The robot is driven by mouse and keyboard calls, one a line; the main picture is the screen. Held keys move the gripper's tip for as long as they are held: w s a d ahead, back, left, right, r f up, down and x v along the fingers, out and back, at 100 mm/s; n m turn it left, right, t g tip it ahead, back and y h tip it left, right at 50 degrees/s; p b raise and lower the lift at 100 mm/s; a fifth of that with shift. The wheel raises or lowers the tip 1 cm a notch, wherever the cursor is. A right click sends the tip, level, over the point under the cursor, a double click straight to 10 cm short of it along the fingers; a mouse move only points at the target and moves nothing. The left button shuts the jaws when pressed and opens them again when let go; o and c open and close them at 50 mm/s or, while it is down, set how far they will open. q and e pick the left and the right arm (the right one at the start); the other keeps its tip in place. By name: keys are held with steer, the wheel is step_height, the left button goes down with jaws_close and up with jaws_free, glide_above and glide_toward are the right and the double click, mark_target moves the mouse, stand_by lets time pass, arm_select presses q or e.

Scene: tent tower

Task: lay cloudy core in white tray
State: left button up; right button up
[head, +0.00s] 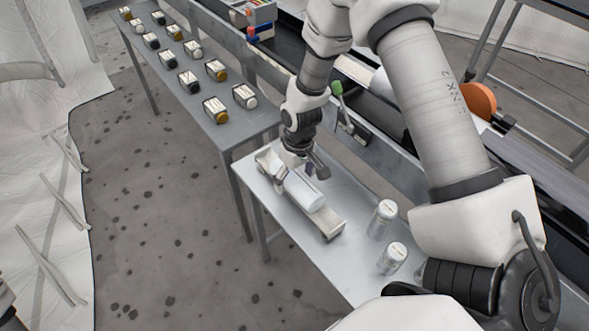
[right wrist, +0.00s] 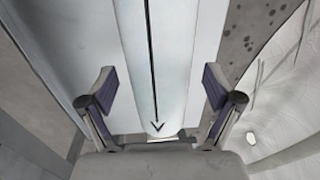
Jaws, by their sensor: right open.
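A pale, cloudy cylinder (head: 307,194), which looks like the core, lies on its side in a long off-white tray (head: 331,229) on the near grey table. In the right wrist view the core (right wrist: 172,60) runs lengthwise with a black line and arrowhead along it. My right gripper (head: 308,172) is just above the tray at the core's far part. In the right wrist view its open fingers (right wrist: 157,88) stand on either side of the core, with a gap on both sides. Whether the core rests fully on the tray floor is hard to tell.
Two upright pale canisters (head: 382,219) (head: 392,258) stand right of the tray on the same table (head: 352,268). A conveyor-like rail (head: 375,152) runs behind the near table. Speckled floor (head: 165,215) is clear at left.

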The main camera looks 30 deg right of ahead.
step_height(320, 180, up, 12)
steer(key=d, duration=0.1)
steer(key=shift+w, duration=0.1)
stand_by(0.7)
